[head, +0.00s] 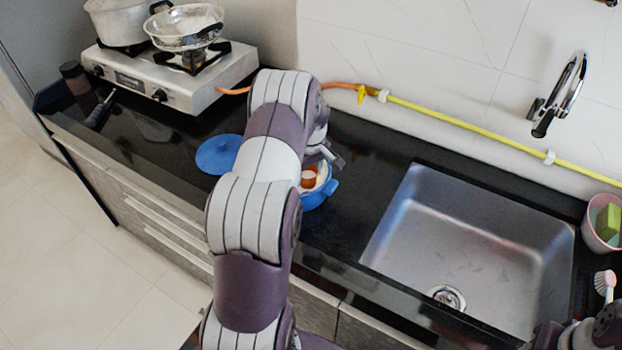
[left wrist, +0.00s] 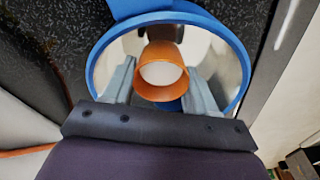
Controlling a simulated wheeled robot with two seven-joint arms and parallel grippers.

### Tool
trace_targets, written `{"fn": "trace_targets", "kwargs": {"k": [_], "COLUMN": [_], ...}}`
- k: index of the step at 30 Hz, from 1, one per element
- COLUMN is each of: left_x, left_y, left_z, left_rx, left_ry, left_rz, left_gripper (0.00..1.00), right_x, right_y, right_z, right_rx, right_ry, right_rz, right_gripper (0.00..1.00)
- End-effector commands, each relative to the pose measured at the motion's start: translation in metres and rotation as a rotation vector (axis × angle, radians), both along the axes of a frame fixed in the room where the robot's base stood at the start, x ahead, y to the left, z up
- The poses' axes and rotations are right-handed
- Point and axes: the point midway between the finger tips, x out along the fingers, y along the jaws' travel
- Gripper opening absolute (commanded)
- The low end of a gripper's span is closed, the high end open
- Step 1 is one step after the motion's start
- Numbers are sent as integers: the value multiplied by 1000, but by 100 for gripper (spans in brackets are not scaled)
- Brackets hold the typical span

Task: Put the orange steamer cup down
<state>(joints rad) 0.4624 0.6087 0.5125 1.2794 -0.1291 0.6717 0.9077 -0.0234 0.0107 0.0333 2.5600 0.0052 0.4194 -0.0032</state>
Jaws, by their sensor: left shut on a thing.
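The orange steamer cup (left wrist: 162,75) is between the two fingers of my left gripper (left wrist: 160,88), which is shut on it. The cup also shows in the head view (head: 308,179), partly behind my left arm. It is over the opening of a blue-rimmed pot (left wrist: 238,60) with a shiny inside. In the head view the blue pot (head: 328,190) stands on the black counter, half hidden by my arm. I cannot tell whether the cup touches the pot's bottom. My right gripper does not show; only part of my right arm is at the lower right corner.
A blue lid (head: 218,155) lies left of the pot. A gas stove (head: 180,75) with pans stands at the back left. A steel sink (head: 470,235) is to the right, with a tap (head: 562,95) behind. A yellow hose (head: 470,127) runs along the wall.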

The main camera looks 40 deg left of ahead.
Motion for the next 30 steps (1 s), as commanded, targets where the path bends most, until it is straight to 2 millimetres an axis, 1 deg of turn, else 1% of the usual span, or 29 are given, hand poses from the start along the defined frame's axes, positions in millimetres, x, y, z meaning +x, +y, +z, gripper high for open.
{"fn": "trace_targets", "kwargs": {"k": [3, 4, 14, 15, 16, 17, 30], "left_x": [0, 0, 0, 0, 0, 0, 0], "left_y": [0, 1, 1, 1, 1, 1, 1], "left_z": [-22, -25, -31, -30, -30, -30, -28], "left_rx": [-2, -3, -2, -1, -1, -1, -1], "left_ry": [3, 2, 0, 0, 0, 0, -1], "left_rz": [0, 1, 1, 1, 1, 1, 0], "left_gripper": [28, 28, 28, 67, 76, 82, 82], "right_x": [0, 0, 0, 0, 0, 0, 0], "right_y": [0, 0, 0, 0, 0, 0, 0], "right_z": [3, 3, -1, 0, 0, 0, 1], "right_rx": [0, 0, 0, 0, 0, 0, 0], "right_ry": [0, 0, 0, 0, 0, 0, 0], "right_rz": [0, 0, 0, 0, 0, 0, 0], "right_gripper": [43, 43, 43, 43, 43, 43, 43]}}
